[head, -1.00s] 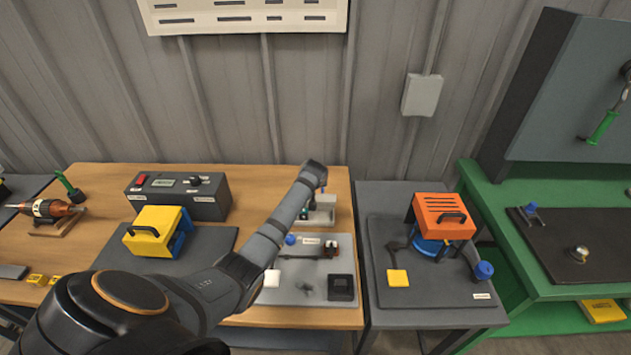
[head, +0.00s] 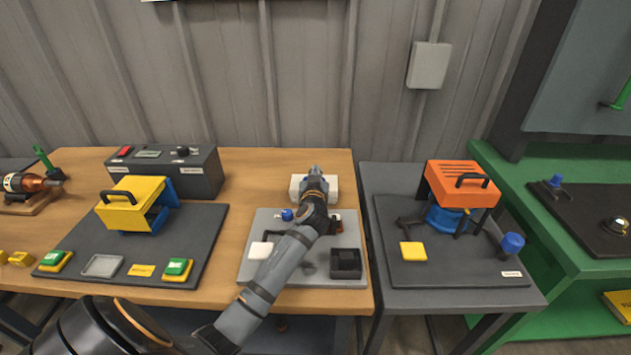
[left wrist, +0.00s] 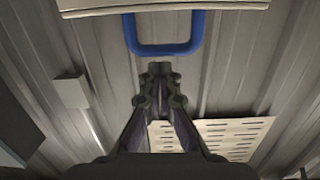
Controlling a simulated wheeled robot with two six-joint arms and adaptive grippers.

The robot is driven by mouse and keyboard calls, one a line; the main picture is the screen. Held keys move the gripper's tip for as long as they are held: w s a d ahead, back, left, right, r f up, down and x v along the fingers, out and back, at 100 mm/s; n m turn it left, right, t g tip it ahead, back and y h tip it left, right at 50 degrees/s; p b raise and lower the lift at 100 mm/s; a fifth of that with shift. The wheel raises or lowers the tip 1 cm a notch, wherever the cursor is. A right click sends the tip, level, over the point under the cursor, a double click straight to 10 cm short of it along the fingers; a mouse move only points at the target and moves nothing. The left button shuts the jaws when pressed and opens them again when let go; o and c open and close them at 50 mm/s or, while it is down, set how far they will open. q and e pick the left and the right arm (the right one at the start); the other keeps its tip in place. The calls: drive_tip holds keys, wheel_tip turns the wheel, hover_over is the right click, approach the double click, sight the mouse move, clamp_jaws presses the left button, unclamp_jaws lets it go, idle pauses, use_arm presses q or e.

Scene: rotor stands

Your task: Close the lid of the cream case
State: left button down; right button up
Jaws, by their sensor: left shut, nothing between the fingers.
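The cream case (head: 298,187) stands at the back of the light grey board, partly hidden by my left gripper. My left gripper (head: 315,172) reaches over it, shut and empty, its tip pointing to the wall. In the left wrist view a cream edge (left wrist: 90,8), which looks like the lid, runs along the top with a blue handle (left wrist: 163,48) hanging from it. The shut fingertips (left wrist: 159,70) are just below that handle in the picture; I cannot tell whether they touch it. The lid's angle is not clear. My right gripper is not in view.
The grey board (head: 252,272) holds a white pad, a black square holder (head: 346,262) and a blue knob (head: 287,214). A yellow-lidded case (head: 135,205) stands left, an orange-lidded one (head: 460,185) right. A black control box (head: 190,172) is at the back left.

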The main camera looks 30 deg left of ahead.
use_arm(q)
drive_tip(key=shift+s+f+b, duration=0.15)
drive_tip(key=shift+f+b, duration=0.1)
drive_tip(key=shift+b, duration=0.2)
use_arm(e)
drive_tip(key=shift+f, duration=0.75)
use_arm(q)
drive_tip(key=shift+r, duration=0.1)
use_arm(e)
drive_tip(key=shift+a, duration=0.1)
use_arm(q)
drive_tip(key=r+p, duration=0.1)
drive_tip(key=r, duration=0.1)
drive_tip(key=w+r+p, duration=0.1)
drive_tip(key=r+p, duration=0.1)
drive_tip(key=shift+a+r, duration=0.15)
drive_tip(key=shift+r, duration=0.25)
drive_tip(key=s+d+f+b, duration=0.2)
drive_tip(key=s+d, duration=0.3)
drive_tip(key=s, duration=0.4)
drive_tip(key=shift+f, duration=0.2)
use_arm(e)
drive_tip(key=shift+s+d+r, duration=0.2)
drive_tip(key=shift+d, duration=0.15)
use_arm(q)
drive_tip(key=shift+w+d, duration=0.1)
